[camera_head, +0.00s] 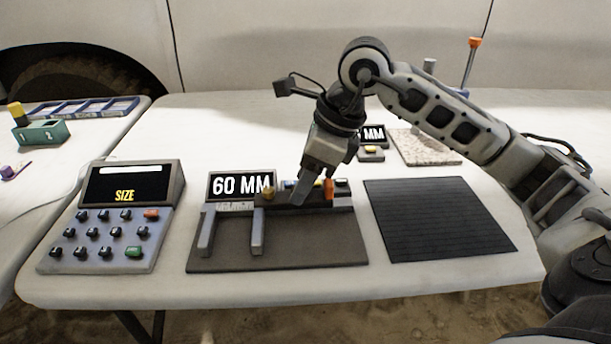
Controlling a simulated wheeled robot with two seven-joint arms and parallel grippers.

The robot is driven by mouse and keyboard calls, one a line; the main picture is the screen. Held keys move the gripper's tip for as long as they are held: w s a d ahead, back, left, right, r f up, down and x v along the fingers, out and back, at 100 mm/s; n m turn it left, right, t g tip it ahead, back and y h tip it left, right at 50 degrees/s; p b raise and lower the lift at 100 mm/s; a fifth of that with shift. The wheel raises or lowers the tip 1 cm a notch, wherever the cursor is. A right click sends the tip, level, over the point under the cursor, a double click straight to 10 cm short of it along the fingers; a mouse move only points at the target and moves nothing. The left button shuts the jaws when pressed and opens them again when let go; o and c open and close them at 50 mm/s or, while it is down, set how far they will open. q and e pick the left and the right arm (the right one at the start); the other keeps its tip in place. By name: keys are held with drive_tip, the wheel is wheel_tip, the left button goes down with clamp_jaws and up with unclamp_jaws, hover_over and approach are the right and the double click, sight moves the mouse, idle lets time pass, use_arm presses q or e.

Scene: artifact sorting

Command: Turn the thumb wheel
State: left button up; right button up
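A caliper-like gauge lies on a dark base board (290,260) in the middle of the table. Its two grey jaws, left (206,232) and right (257,232), stand apart, and its display (241,185) reads "60 MM". Along its dark bar are a brass-coloured knob (268,195) and an orange part (329,189); I cannot tell for certain which is the thumb wheel. My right gripper (303,194) points down at the bar, between these two parts, and covers some of it. Whether its fingers are apart or touch anything is unclear. My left gripper is not in view.
A keypad console (110,238) with a screen reading "SIZE" stands left of the gauge. A black ribbed mat (436,219) lies empty to its right. Behind are a second, partly hidden "MM" display (374,134) and a speckled slab (428,148). A green block (42,134) is far left.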

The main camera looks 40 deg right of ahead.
use_arm(q)
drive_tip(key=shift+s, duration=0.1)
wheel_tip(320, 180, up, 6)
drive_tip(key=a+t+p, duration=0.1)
drive_tip(key=p, duration=0.2)
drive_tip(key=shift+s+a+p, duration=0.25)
drive_tip(key=shift+p, duration=0.05)
use_arm(e)
drive_tip(key=v, duration=1.6)
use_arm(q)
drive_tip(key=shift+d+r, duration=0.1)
use_arm(e)
drive_tip(key=shift+a, duration=0.1)
